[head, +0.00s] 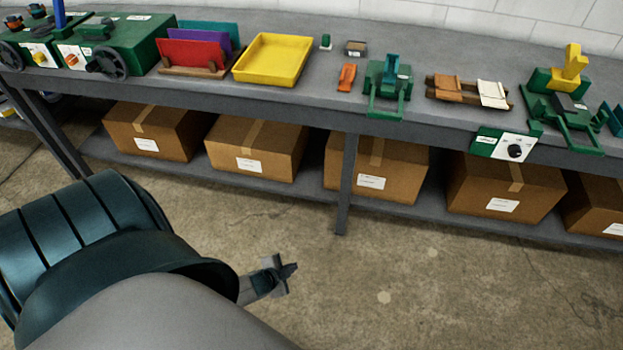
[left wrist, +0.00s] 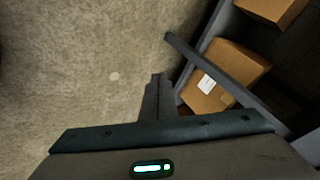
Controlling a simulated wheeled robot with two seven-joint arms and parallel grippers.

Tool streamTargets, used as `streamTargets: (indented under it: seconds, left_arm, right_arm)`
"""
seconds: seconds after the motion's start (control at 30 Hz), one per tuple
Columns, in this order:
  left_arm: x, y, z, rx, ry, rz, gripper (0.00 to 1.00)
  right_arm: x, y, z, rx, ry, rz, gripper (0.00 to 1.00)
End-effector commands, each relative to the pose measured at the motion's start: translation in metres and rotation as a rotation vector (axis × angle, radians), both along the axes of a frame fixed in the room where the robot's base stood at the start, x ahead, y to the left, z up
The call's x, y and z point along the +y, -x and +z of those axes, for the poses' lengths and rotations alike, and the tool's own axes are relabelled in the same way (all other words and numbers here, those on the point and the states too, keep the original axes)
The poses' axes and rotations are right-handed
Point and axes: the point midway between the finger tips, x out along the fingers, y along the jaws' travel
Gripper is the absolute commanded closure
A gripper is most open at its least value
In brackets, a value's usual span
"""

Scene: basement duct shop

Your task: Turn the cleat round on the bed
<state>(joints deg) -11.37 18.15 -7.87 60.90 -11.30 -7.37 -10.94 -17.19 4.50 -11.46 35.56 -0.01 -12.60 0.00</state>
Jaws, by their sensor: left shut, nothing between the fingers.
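My left gripper (head: 287,272) is low over the floor, in front of the bench and well apart from everything on it. Its fingers are shut and empty; they also show in the left wrist view (left wrist: 157,92). On the bench stand a green fixture with a flat bed and blue-green upright (head: 388,85) and, at the far right, a larger green fixture with a yellow lever (head: 570,68). An orange piece (head: 347,77) lies left of the first fixture. I cannot tell which piece is the cleat. My right gripper is out of view.
The grey bench (head: 290,108) holds a yellow tray (head: 272,60), a rack of coloured sheets (head: 195,55), green machines with handwheels (head: 110,45) and a wooden holder with brown and white pieces (head: 470,92). Cardboard boxes (head: 255,147) fill the lower shelf. The floor in front is clear.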

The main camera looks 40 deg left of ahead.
Motion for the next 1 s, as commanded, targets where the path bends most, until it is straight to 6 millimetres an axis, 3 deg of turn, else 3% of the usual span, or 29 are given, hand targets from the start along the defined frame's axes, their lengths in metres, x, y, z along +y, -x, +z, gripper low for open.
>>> streamTargets:
  seconds: [0.03,0.1,0.2,0.3,0.43,0.5,0.6,1.0]
  left_arm:
    - [-0.019,0.041,-0.037,0.079,0.051,0.05,1.0]
    - [-0.043,0.098,-0.077,0.184,0.114,0.125,1.0]
    - [-0.079,0.175,-0.12,0.322,0.189,0.222,1.0]
    - [-0.111,0.244,-0.147,0.439,0.242,0.306,1.0]
    - [-0.142,0.307,-0.164,0.544,0.284,0.383,1.0]
    - [-0.152,0.327,-0.168,0.578,0.296,0.407,1.0]
    - [-0.16,0.342,-0.171,0.603,0.304,0.426,1.0]
    - [-0.161,0.344,-0.171,0.607,0.305,0.429,1.0]
  right_arm:
    - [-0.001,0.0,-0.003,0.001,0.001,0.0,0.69]
    - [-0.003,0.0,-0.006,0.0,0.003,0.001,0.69]
    - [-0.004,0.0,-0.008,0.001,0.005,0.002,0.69]
    - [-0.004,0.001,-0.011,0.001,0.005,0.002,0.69]
    - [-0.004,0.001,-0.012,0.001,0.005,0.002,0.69]
    - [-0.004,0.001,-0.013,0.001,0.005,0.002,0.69]
    - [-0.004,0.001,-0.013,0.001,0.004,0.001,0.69]
    - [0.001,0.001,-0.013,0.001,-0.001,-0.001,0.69]
